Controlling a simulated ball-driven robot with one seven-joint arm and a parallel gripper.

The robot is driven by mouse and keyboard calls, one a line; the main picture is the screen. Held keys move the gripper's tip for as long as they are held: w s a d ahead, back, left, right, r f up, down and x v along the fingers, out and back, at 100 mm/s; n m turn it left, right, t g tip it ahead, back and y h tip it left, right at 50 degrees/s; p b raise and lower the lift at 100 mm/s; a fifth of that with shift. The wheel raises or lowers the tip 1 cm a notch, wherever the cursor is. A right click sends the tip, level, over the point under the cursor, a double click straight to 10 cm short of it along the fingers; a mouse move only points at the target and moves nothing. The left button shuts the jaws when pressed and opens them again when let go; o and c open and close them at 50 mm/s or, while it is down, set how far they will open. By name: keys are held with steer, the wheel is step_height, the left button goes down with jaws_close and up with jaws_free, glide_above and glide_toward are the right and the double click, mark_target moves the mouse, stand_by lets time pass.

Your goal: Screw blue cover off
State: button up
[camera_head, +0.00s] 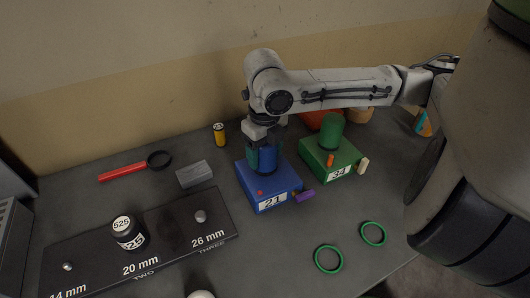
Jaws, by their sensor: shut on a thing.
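A blue box (268,192) marked 21 stands on the table near the middle of the view. A dark blue cylindrical cover (265,163) stands upright on its top. My gripper (260,150) reaches down from above and is shut on the blue cover. The fingers partly hide the cover, and its lower edge is hard to make out. A green box (340,168) marked 34 stands to the right, with a green cylindrical cover (331,130) upright on it.
A black board (105,262) with size labels lies at the front left, bearing a black container (128,236). Green rings (329,270) lie at the front right.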

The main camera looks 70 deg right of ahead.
steer(key=n, duration=0.4)
steer(key=shift+w+r, duration=0.1)
steer(key=shift+n+b, duration=0.3)
steer(key=shift+n, duration=0.1)
steer(key=n, duration=0.5)
steer(key=o, duration=1.2)
steer(key=shift+o, duration=0.2)
